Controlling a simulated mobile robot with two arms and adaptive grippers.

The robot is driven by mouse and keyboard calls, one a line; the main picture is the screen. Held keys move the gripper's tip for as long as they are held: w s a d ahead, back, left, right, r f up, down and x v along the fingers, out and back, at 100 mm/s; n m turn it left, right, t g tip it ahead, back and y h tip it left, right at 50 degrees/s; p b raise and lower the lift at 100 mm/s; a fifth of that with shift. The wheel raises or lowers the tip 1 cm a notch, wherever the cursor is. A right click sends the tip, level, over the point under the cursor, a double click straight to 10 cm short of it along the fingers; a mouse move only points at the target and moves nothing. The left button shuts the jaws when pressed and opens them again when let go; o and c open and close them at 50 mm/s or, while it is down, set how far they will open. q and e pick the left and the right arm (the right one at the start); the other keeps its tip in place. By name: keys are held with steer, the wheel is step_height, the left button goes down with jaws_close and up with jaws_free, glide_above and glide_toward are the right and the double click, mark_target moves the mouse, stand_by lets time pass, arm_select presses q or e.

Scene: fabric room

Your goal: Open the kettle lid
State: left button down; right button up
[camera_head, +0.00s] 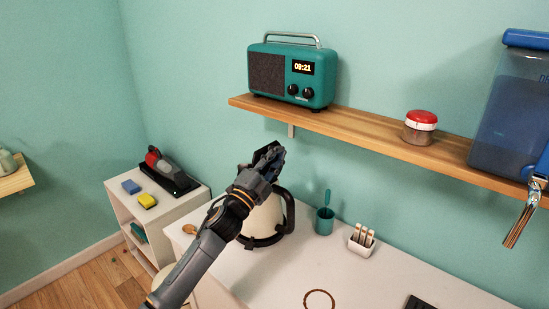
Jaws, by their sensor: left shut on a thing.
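The kettle (265,219) is cream with a black handle on its right side and a black base. It stands on the white counter, partly hidden behind my left arm. My left gripper (269,153) is at the top of the kettle, in front of it in the head view. It is shut on the kettle lid, though its fingers and wrist hide the lid and the contact. I cannot tell how far the lid is raised. My right gripper is not in view.
A teal cup (324,222) with a utensil and a small white holder (361,241) stand right of the kettle on the counter (290,272). A brown ring (319,299) lies in front. A wooden shelf (370,135) with a teal radio (292,76) overhangs behind.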

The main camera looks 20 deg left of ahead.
arm_select(q)
steer(key=shift+d+f+m, duration=0.1)
steer(key=shift+f+m, duration=0.2)
steer(key=shift+f, duration=0.25)
steer(key=c, duration=1.3)
jaws_free()
steer(key=shift+o, duration=0.2)
steer(key=shift+w+a, duration=0.1)
steer(key=shift+a, duration=0.1)
steer(key=shift+r, duration=0.15)
steer(key=v, duration=1.2)
